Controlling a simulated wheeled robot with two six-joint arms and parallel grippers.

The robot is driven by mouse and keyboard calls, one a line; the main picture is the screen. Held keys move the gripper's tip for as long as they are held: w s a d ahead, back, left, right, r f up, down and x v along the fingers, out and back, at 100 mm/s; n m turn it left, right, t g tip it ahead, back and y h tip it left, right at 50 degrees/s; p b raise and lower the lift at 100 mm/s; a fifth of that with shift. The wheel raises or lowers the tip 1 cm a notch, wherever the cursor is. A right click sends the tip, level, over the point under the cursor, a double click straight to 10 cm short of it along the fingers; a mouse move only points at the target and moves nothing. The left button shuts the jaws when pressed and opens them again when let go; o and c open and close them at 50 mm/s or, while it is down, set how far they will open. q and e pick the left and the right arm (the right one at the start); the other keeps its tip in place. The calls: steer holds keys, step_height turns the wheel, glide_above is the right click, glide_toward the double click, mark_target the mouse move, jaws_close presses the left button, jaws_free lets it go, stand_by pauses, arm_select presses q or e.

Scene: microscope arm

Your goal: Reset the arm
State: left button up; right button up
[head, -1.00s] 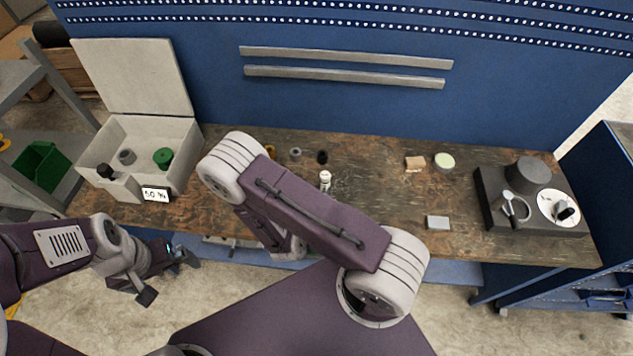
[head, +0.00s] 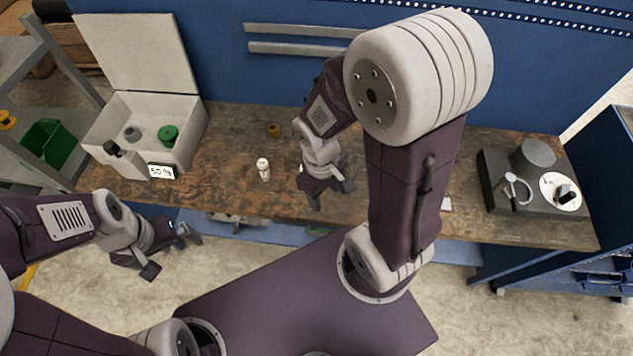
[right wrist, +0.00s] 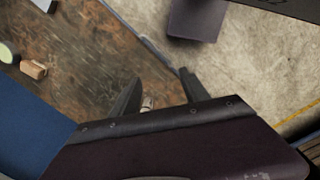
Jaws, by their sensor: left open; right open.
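My right gripper (head: 325,200) is open and empty over the bench's front edge in the head view, hanging below the raised right arm. In the right wrist view its two dark fingers (right wrist: 158,80) are apart. A small pale thing (right wrist: 147,103) shows between them, partly covered; I cannot tell whether it is in reach. My left gripper (head: 165,255) is open and empty in front of the bench, below the white case. A small white bottle (head: 263,168) stands on the bench left of the right gripper. My right arm hides the bench's middle right.
The open white case (head: 190,150) with a green-topped item (head: 168,135) and a "50 %" label (head: 161,172) stands at the left. A dark stand (head: 495,180) with a grey cylinder (head: 533,155) and white disc (head: 560,193) is at the right. A brown block (right wrist: 33,69) shows in the wrist view.

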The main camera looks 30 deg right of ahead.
steer(key=m, duration=0.1)
steer(key=w+r+m+t, duration=0.1)
steer(key=m, duration=0.1)
steer(key=w+a+m+y, duration=0.1)
steer(key=shift+w+a+r+m+t, duration=0.1)
steer(key=shift+w+r+m+t, duration=0.2)
steer(key=shift+r+m, duration=0.1)
step_height(320, 180, down, 6)
steer(key=b, duration=0.6)
steer(key=shift+s, duration=0.15)
